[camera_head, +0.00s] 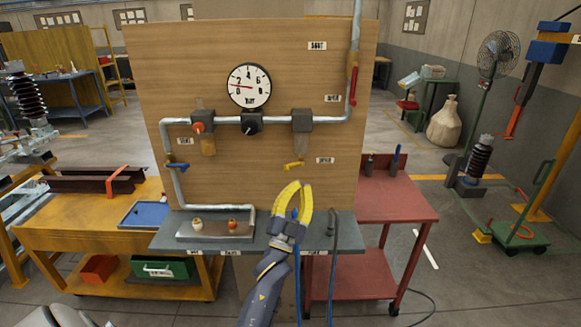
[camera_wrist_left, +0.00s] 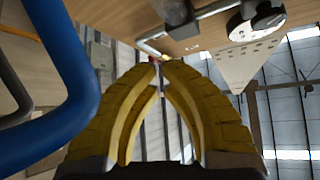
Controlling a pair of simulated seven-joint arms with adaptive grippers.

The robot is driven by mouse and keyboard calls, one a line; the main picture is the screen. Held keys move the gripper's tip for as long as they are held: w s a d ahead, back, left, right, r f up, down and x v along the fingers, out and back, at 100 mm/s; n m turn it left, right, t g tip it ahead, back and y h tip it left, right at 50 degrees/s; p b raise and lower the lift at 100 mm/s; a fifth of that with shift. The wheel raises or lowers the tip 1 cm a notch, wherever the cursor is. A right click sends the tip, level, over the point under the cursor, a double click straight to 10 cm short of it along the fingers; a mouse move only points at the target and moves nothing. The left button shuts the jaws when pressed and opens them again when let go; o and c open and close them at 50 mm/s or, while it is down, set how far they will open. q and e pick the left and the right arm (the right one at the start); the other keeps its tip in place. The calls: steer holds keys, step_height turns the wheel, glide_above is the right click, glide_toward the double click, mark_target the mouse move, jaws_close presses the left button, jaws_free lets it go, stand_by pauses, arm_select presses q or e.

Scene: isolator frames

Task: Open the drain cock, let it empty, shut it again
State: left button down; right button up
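The drain cock (camera_head: 293,166) is a small yellow lever under the right-hand bowl (camera_head: 301,146) on the wooden panel. The lever lies nearly level, pointing a little down to the left. My left gripper (camera_head: 300,185), with yellow curved fingers, is just below the lever, fingertips up, and looks apart from it. In the left wrist view my fingers (camera_wrist_left: 162,64) converge with a narrow gap at the tips, and a small pale piece shows just beyond them. I cannot tell whether they are closed. My right gripper is not in view.
The panel (camera_head: 310,85) carries a round gauge (camera_head: 249,86), a black knob (camera_head: 250,123), an orange knob (camera_head: 199,127), a blue lever (camera_head: 177,166) and a red lever (camera_head: 354,86). Blue and dark hoses hang beside my arm. The grey shelf (camera_head: 165,241) juts out below.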

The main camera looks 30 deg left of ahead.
arm_select(q)
steer(key=a+n+y, duration=0.1)
steer(key=a+n+g+y, duration=0.1)
steer(key=n, duration=0.1)
steer(key=a+n+y, duration=0.1)
steer(key=a, duration=0.1)
steer(key=shift+s+f+g+y, duration=0.2)
steer(key=shift+s+g+y, duration=0.1)
steer(key=shift+y, duration=0.1)
steer(key=shift+w+r, duration=0.1)
step_height(320, 180, up, 6)
glide_above(289, 166)
steer(key=s+d, duration=0.2)
steer(key=d, duration=0.1)
steer(key=shift+a, duration=0.1)
steer(key=shift+s+a+f, duration=0.15)
steer(key=shift+a+f, duration=0.05)
steer(key=shift+f, duration=0.5)
steer(key=shift+s+a+f, duration=0.1)
steer(key=shift+a+f, duration=0.05)
steer(key=shift+f, duration=0.5)
steer(key=shift+s+a+f, duration=0.15)
steer(key=shift+a+f, duration=0.05)
steer(key=shift+f, duration=0.5)
steer(key=shift+n+y, duration=0.4)
steer(key=shift+n, duration=0.4)
steer(key=shift+f+n+y, duration=0.1)
steer(key=shift+n+y, duration=0.7)
steer(key=shift+y, duration=0.1)
